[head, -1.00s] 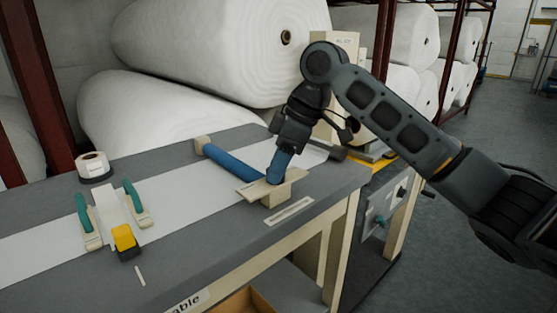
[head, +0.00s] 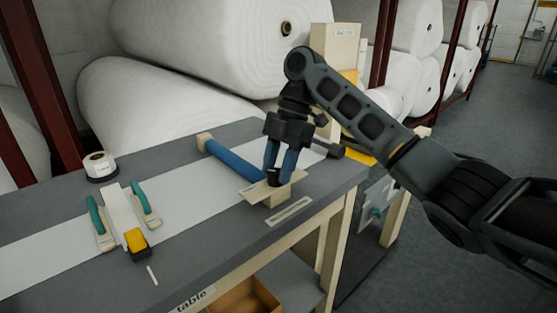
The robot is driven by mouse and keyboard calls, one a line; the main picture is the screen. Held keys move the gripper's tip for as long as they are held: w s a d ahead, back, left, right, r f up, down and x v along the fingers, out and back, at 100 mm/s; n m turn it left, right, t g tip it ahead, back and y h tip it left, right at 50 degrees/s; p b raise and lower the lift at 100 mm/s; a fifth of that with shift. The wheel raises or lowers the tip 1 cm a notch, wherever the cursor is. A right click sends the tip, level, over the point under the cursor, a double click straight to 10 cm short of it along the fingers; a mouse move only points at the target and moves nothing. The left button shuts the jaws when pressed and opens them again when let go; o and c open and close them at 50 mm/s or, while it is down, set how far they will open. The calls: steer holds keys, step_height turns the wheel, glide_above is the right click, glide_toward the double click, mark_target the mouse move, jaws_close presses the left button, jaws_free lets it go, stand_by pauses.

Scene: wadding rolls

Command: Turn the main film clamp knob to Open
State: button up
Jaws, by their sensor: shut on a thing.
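The main film clamp is a long blue bar (head: 233,161) lying across the white film strip (head: 190,213) on the grey table, with a beige block (head: 204,140) at its far end and another beige block (head: 279,194) at its near end. A small dark knob (head: 273,178) sits on top of the near block. My gripper (head: 274,176) points down with its two blue fingers on either side of the knob, shut on it. The fingers hide part of the knob, and I cannot read its setting.
Two green-handled tools (head: 97,218), a yellow-and-black block (head: 137,242) and a white tape roll (head: 98,165) lie on the left of the table. A small label plate (head: 290,211) lies near the front edge. Large white wadding rolls (head: 200,45) fill the back.

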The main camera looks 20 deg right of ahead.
steer(key=n+p, duration=0.1)
steer(key=n+g+p, duration=0.1)
steer(key=n, duration=0.1)
steer(key=n+h+p, duration=0.1)
steer(key=shift+w+r+n+p, duration=0.1)
steer(key=shift+r+n+p, duration=0.15)
steer(key=shift+n+p, duration=0.1)
steer(key=shift+a+f+n+g+h+p, duration=0.15)
steer(key=shift+n+g+h+p, duration=0.4)
steer(key=shift+n+p, duration=0.8)
steer(key=shift+n, duration=0.5)
steer(key=o, duration=1.1)
steer(key=shift+f, duration=0.1)
steer(key=shift+c, duration=0.2)
steer(key=shift+w, duration=0.1)
steer(key=v, duration=0.7)
steer(key=shift+r, duration=0.35)
steer(key=shift+w, duration=0.15)
